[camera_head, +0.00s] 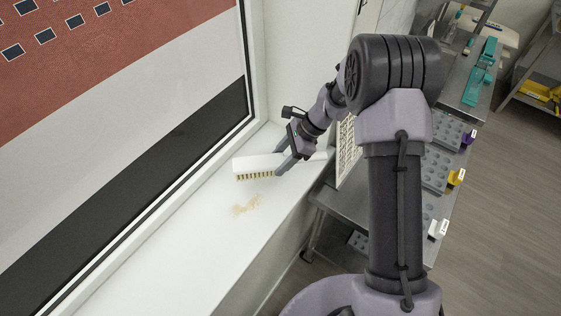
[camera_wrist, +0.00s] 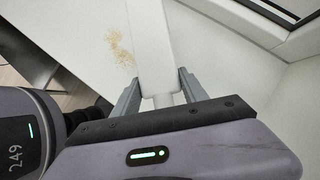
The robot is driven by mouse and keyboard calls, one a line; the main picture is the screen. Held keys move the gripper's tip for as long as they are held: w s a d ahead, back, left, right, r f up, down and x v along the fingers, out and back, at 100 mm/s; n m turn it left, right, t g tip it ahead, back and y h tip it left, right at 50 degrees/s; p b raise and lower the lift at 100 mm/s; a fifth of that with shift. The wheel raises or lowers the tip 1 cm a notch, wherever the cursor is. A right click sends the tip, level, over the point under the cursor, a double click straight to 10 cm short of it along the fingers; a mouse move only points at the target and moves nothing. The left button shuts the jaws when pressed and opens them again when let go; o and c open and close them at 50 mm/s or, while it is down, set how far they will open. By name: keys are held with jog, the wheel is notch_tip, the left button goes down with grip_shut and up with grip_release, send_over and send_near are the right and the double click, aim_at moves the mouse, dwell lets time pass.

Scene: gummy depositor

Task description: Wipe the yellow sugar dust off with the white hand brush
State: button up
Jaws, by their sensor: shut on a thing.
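The white hand brush (camera_head: 262,161) has pale tan bristles along its lower side and is held over the white window sill. My gripper (camera_head: 287,158) is shut on its handle. In the wrist view the brush (camera_wrist: 152,45) extends away between the two fingers of my gripper (camera_wrist: 157,88). A patch of yellow sugar dust (camera_head: 245,206) lies on the sill just below and in front of the bristles in the head view. The dust also shows in the wrist view (camera_wrist: 121,48), left of the brush. I cannot tell whether the bristles touch the sill.
The white sill (camera_head: 170,246) runs along a window and is otherwise bare. A steel table (camera_head: 330,197) with grey molds stands right of the sill, a white grid panel (camera_head: 347,150) upright at its edge. A teal item (camera_head: 482,72) lies on a farther steel surface.

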jog(key=shift+r, duration=0.5)
notch_tip(320, 180, up, 3)
jog(key=shift+r+p, duration=0.1)
jog(key=shift+p, duration=1)
